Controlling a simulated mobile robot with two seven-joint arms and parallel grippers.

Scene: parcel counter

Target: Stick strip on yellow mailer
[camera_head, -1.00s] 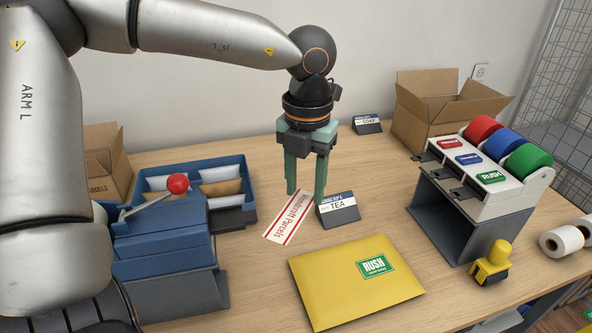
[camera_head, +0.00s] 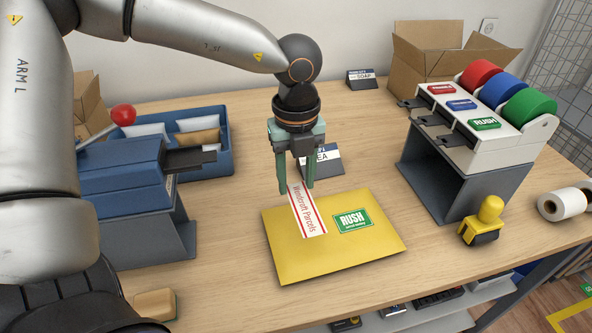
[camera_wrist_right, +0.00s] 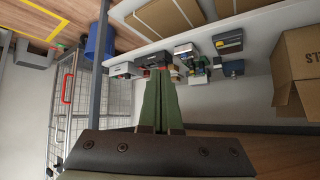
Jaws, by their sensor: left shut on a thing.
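The yellow mailer (camera_head: 290,262) lies flat on the table, with a green RUSH label (camera_head: 353,221) on its right half. My left gripper (camera_head: 297,190) points down at the mailer's far left edge and is shut on the top end of the strip (camera_head: 308,212). The strip is white with red edges and printed lettering. Its lower end reaches over the mailer, left of the RUSH label; I cannot tell whether it touches the mailer. My right gripper (camera_wrist_right: 163,78) shows in the right wrist view with its green fingers together and nothing visible between them.
A TEA sign (camera_head: 322,163) stands just behind the left gripper. A blue dispenser (camera_head: 110,180) is at the left, in front of a blue tray (camera_head: 222,165). A tape dispenser (camera_head: 470,152) and a yellow stamp (camera_head: 484,222) are at the right. An open carton (camera_head: 425,60) stands behind.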

